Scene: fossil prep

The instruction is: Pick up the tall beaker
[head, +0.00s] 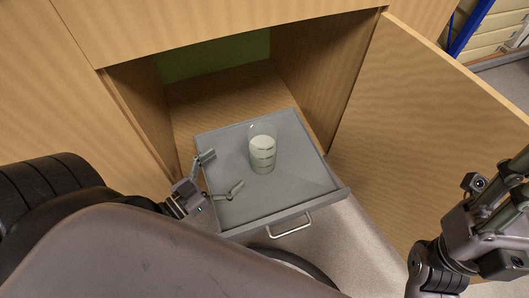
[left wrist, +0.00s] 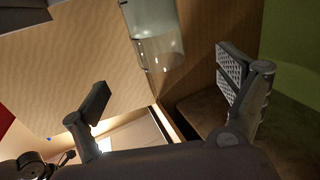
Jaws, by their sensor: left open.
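The tall beaker (head: 263,155) is clear glass with dark marks and pale contents. It stands upright on a grey pull-out tray (head: 235,217). My left gripper (head: 221,173) reaches over the tray from the left, open and empty, with its fingers spread towards the beaker. In the left wrist view the beaker (left wrist: 155,38) appears at the top, cut by the frame edge, between and beyond the two open fingers of the left gripper (left wrist: 163,72). A gap shows between fingers and glass. Part of my right arm shows at the right edge; its fingers are not clear.
The tray extends from a wooden cabinet (head: 230,30). An open door (head: 420,120) stands to the right of the tray, and cabinet walls flank its back. A metal handle (head: 290,228) is on the tray's front. The tray around the beaker looks bare.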

